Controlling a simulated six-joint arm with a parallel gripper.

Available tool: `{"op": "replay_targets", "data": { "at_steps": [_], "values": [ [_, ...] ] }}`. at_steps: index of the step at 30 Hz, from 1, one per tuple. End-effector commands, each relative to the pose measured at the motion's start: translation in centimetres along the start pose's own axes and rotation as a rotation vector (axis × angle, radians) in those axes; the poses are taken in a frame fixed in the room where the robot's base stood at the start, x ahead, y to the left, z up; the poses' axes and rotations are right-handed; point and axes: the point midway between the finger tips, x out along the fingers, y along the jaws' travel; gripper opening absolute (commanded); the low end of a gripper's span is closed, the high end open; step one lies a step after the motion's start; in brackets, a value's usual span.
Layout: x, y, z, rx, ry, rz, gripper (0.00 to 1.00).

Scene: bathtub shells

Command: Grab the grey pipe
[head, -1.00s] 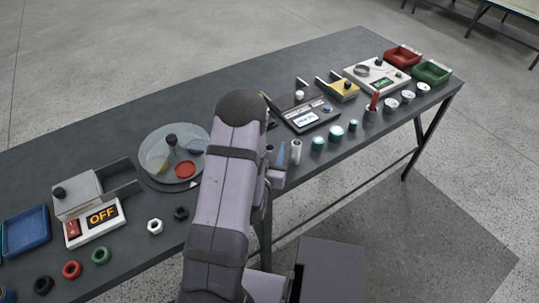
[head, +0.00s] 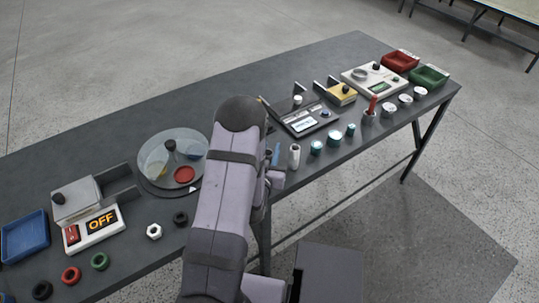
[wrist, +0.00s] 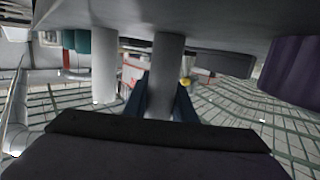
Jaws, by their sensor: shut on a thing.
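The grey pipe (wrist: 163,75) is an upright cylinder between the two dark blue fingers of my gripper (wrist: 160,98) in the wrist view. My gripper is shut on it. That view looks inverted, with the dark table surface along the top, and the pipe's end meets or nearly meets that surface. In the head view, a blue finger of my gripper (head: 276,154) shows just right of my arm, at the table's front edge. My arm hides most of the held pipe there.
A second, whiter pipe (head: 294,157) stands close to the right of my gripper; it also shows in the wrist view (wrist: 104,65). Several teal-capped jars (head: 316,148) stand farther right. A round glass turntable (head: 160,170) lies left of my arm, and a black console (head: 310,119) behind.

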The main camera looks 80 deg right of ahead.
Motion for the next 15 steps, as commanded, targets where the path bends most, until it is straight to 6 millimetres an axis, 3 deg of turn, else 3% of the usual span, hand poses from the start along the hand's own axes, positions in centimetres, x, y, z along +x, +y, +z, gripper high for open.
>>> {"op": "replay_targets", "data": {
  "at_steps": [8, 15],
  "values": [
    [-0.1, 0.0, -1.1, 0.0, 0.003, 0.0, 0.02],
    [-0.5, 0.0, -3.6, 0.0, 0.005, 0.0, 0.02]
  ]
}}
